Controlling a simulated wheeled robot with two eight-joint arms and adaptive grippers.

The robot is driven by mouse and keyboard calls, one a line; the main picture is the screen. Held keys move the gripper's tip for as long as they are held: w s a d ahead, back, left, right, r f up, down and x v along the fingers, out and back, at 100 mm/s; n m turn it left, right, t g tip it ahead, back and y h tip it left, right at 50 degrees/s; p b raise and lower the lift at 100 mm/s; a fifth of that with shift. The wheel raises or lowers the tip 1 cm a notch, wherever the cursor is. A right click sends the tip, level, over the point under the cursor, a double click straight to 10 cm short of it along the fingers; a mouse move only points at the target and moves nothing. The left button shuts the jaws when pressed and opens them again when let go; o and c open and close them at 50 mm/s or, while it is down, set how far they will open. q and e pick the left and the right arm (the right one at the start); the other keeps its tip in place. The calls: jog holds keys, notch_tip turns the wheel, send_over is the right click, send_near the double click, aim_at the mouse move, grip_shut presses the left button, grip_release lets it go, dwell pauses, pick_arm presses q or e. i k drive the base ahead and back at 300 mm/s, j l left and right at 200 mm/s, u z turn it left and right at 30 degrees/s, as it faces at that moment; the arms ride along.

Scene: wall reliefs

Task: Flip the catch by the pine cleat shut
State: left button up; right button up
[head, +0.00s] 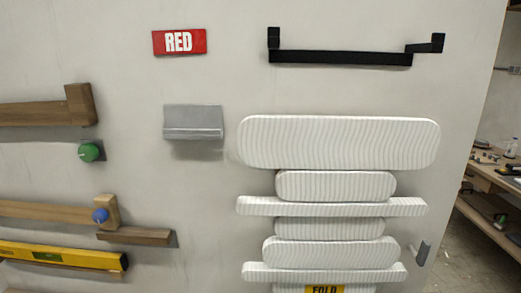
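The lighter wooden cleat (50,210), which looks like the pine one, runs in from the left edge at lower left and has a raised end block. A round blue knob (100,215) sits by that block. A short darker wooden strip (137,236) lies just below and to the right. Which part is the catch, and whether it is open or shut, I cannot tell. A darker brown cleat (38,113) is higher up, with a green knob (89,152) on a dark plate below it. Neither of my grippers is in view.
A yellow spirit level (60,256) is at lower left. A red "RED" sign (179,42), grey metal block (193,122), black rail (340,58) and white ribbed pads (338,142) are on the wall. A small grey lever (423,253) sticks out near its right edge. A cluttered bench (490,172) stands beyond.

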aim_at(425, 246)
jog(key=k+l+z, duration=0.1)
jog(key=z, duration=0.25)
jog(key=k+l+z, duration=0.1)
jog(key=z, duration=0.25)
jog(key=k+l+z, duration=0.1)
jog(key=z, duration=0.3)
